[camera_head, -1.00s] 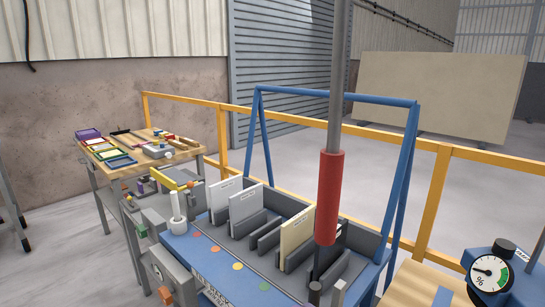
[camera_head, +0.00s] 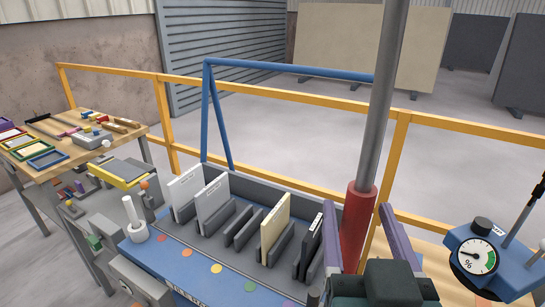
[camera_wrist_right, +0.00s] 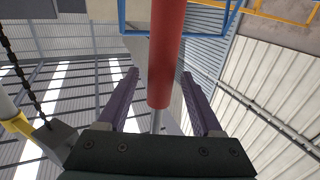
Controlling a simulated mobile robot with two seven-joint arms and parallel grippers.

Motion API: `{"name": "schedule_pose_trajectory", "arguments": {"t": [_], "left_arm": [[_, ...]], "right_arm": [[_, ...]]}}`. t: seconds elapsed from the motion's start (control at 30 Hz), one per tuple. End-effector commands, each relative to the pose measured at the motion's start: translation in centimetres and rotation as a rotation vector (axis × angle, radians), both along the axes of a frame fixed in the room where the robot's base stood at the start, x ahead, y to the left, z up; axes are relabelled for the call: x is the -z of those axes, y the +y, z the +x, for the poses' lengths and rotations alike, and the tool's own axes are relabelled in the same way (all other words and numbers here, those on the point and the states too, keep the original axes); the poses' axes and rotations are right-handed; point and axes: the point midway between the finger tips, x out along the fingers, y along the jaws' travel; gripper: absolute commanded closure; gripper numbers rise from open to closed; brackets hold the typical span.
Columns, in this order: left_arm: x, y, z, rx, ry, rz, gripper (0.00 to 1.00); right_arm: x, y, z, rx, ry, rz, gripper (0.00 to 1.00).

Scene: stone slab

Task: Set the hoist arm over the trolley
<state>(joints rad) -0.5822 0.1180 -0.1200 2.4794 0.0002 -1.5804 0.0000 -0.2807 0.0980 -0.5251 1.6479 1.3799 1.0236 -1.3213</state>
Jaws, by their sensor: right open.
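A thick grey pole (camera_head: 383,100) with a red sleeve (camera_head: 357,215) at its lower end looks like part of the hoist arm. It hangs in front of the right end of the blue trolley (camera_head: 215,276), which holds upright slabs in grey slots. My right gripper (camera_head: 357,206) has its two purple fingers open, one on each side of the red sleeve. In the right wrist view the red sleeve (camera_wrist_right: 166,50) runs between the fingers, with gaps on both sides. Whether the sleeve touches the palm is unclear. My left gripper is not in view.
A wooden table (camera_head: 75,145) with coloured trays stands at the left. A yellow rail (camera_head: 270,92) runs behind the trolley. A blue device with a round gauge (camera_head: 478,256) sits at the right.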

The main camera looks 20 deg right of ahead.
Motion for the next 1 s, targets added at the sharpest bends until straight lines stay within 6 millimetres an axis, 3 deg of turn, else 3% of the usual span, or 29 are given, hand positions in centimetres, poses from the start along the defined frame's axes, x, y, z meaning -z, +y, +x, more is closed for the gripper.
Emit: {"name": "schedule_pose_trajectory", "arguments": {"t": [0.23, 0.6, 1.0], "left_arm": [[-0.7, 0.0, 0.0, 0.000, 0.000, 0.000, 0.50], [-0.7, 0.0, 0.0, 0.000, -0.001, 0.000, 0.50], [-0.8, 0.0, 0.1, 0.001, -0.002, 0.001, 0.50]], "right_arm": [[-0.1, -1.7, 3.4, -0.001, -0.001, -0.002, 0.33], [0.0, -2.0, 4.0, -0.001, 0.000, 0.001, 0.33], [0.0, -2.0, 4.0, -0.001, 0.000, 0.001, 0.77]]}}
